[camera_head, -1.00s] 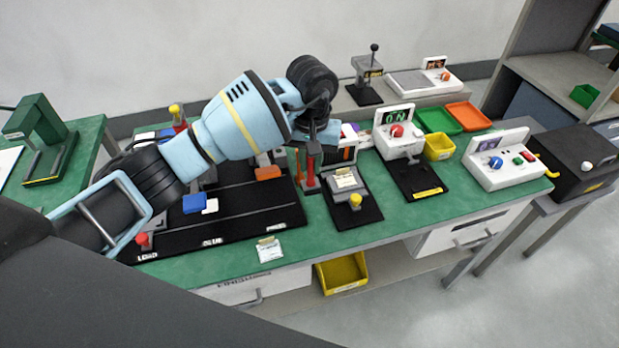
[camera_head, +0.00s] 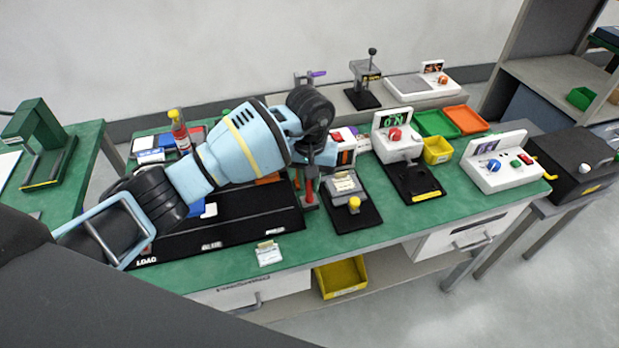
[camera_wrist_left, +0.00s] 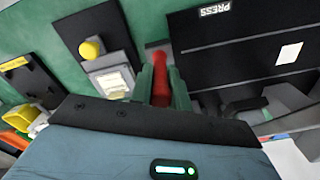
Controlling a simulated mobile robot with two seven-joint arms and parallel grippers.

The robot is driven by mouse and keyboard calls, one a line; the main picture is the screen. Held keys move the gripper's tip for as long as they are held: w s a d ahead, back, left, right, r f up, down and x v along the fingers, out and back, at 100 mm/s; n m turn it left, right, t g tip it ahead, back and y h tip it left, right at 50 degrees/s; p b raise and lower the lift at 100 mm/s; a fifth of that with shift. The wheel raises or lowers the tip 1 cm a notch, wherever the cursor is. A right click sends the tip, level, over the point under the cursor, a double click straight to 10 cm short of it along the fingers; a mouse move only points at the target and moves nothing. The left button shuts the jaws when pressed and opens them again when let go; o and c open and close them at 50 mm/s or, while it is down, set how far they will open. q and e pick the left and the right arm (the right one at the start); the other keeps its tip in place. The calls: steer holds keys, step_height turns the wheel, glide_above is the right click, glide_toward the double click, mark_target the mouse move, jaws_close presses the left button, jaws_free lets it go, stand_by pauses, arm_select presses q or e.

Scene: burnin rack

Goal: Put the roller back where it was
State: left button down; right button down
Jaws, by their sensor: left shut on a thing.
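The roller (camera_wrist_left: 163,88) shows as a red shaft between the green fingers of my left gripper (camera_wrist_left: 163,75) in the left wrist view. The gripper is shut on it. In the head view my left gripper (camera_head: 312,165) is low over the green bench, and red (camera_head: 311,185) shows just below it, at the right end of the black board. A dark base is around the lower end of the red part. I cannot tell whether the roller rests in that base or hangs just above it. My right gripper is not in view.
The black board (camera_head: 250,220) lies left of the gripper, partly under my arm. A black fixture with a yellow knob (camera_head: 354,204) stands close on the right. A small tagged card (camera_head: 269,255) lies at the front edge. A yellow bin (camera_head: 341,278) is below.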

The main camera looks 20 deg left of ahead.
arm_select(q)
steer(key=shift+f, duration=0.45)
steer(key=c, duration=1.3)
jaws_free()
steer(key=shift+r, duration=0.8)
step_height(320, 180, up, 12)
steer(key=shift+f, duration=0.2)
